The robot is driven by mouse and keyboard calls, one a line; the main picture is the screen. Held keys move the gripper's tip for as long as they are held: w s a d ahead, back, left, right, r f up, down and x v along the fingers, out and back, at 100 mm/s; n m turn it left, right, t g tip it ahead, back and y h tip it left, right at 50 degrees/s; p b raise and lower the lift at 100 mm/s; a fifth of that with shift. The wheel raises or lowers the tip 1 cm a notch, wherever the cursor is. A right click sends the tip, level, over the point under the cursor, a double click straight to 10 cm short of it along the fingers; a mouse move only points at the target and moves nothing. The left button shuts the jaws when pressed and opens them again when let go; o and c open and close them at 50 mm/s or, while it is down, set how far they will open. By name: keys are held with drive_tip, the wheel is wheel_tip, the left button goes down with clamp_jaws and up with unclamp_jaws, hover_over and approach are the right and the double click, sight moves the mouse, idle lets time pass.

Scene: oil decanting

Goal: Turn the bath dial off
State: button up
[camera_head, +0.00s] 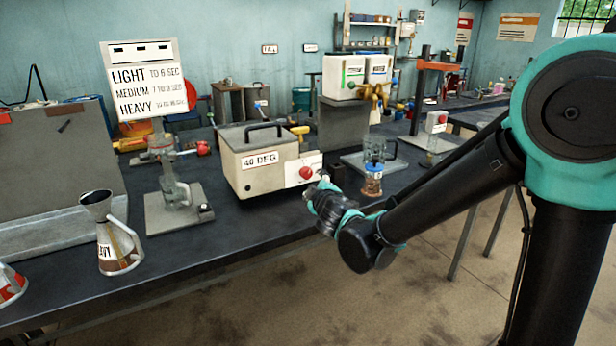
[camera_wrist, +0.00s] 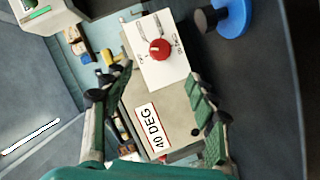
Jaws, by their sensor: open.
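The bath is a cream box (camera_head: 258,160) with a black lid handle and a "40 DEG" label, standing on the dark bench. Its red dial (camera_head: 306,173) sits on a white plate (camera_head: 292,170) on the front right. In the wrist view the red dial (camera_wrist: 160,49) is at upper centre, on the white plate (camera_wrist: 158,72) with small markings too small to read surely. My gripper (camera_wrist: 160,72) is open, its green fingers spread on either side of the plate, with nothing between them. In the head view my gripper (camera_head: 322,188) is just right of and below the dial; its fingers are partly hidden.
A glass jar with amber contents (camera_head: 373,175) stands right of the bath. A glass viscometer stand (camera_head: 178,195) is left of it. White containers (camera_head: 345,76) with a brass tap (camera_head: 374,93) are behind. Floor in front is clear.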

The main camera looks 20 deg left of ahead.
sight(307, 175)
drive_tip(key=x, duration=1.1)
drive_tip(key=shift+w+f, duration=0.1)
drive_tip(key=c, duration=1.2)
drive_tip(key=shift+o, duration=0.2)
drive_tip(key=shift+f+n+t, duration=0.15)
drive_tip(key=shift+n+t, duration=0.75)
drive_tip(key=shift+n, duration=1)
drive_tip(key=o, duration=1.2)
drive_tip(key=shift+a, duration=0.1)
drive_tip(key=shift+c, duration=0.2)
drive_tip(key=v, duration=1.2)
